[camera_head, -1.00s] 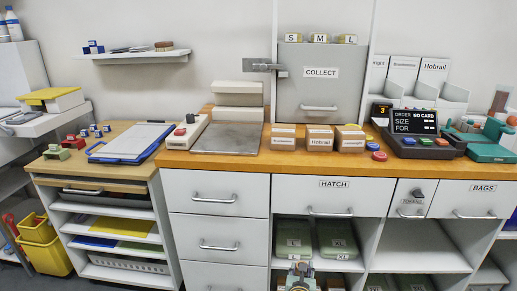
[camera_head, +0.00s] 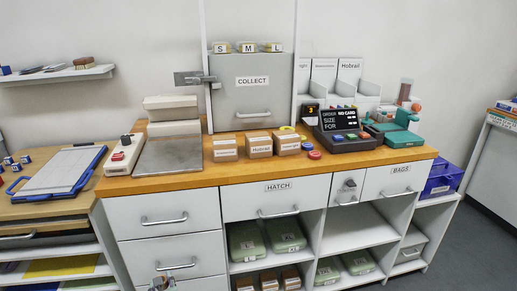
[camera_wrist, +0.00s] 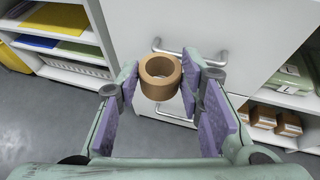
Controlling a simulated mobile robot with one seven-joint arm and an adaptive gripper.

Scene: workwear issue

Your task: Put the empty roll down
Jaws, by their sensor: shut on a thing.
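The empty roll (camera_wrist: 160,91), a short brown cardboard tube, shows in the wrist view, upright with its open hole facing up. My gripper (camera_wrist: 164,84) is shut on it, with a purple-padded finger on each side. The roll is held in the air in front of the white drawer front (camera_wrist: 225,40). In the head view only the top of my gripper (camera_head: 162,284) shows at the bottom edge, in front of the lower drawers, and the roll cannot be made out there.
The wooden counter (camera_head: 190,183) carries a scale-like plate (camera_head: 168,155), several small brown boxes (camera_head: 260,145), an order display (camera_head: 340,122) and a teal device (camera_head: 395,128). Below are green packs (camera_head: 247,243) in cubbies and an empty shelf (camera_head: 350,232). A blue crate (camera_head: 443,180) stands at right.

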